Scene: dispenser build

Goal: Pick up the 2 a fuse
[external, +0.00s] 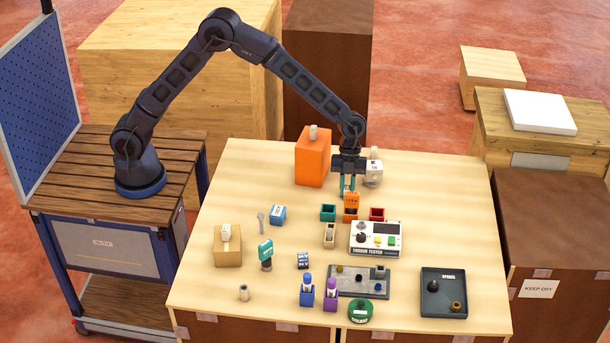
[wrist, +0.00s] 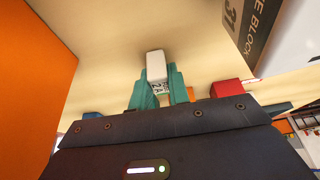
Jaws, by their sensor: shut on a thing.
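My gripper (external: 347,184) is over the back middle of the table, pointing down with its two teal fingers close together. In the wrist view my gripper (wrist: 158,88) is shut on a small white block, the 2 A fuse (wrist: 156,66). Its printed label is between the fingertips and partly hidden, and its plain white end sticks out past them.
A large orange box (external: 313,160) stands close left of my gripper, and a white labelled item (external: 373,168) close right. The torque tester (external: 375,240) and spares tray (external: 444,293) are nearer the front.

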